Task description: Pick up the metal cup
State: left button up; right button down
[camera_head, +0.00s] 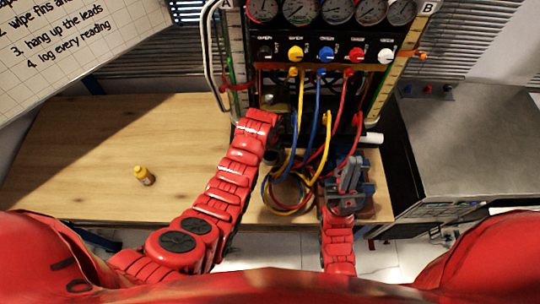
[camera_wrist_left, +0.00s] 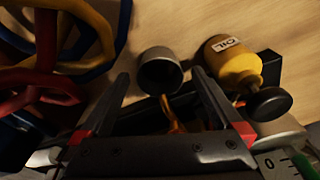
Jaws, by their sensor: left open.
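The metal cup (camera_wrist_left: 160,77) is grey and round and stands on the wooden bench in the left wrist view. My left gripper (camera_wrist_left: 160,73) is open, with one finger on each side of the cup in the picture. The cup appears beyond the fingertips, not gripped. In the head view, my left gripper (camera_head: 284,127) is mostly hidden at the end of its red arm, by the foot of the gauge panel, and I cannot make out the cup there. My right gripper (camera_head: 349,178) is over the bench's front right; its jaw state is unclear.
A yellow bottle labelled OIL (camera_wrist_left: 235,65) is close right of the cup in the wrist view. Yellow, blue and red hoses (camera_head: 290,195) hang from the gauge panel (camera_head: 330,35) and coil on the bench.

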pick_arm(q)
jog(key=c, duration=1.4)
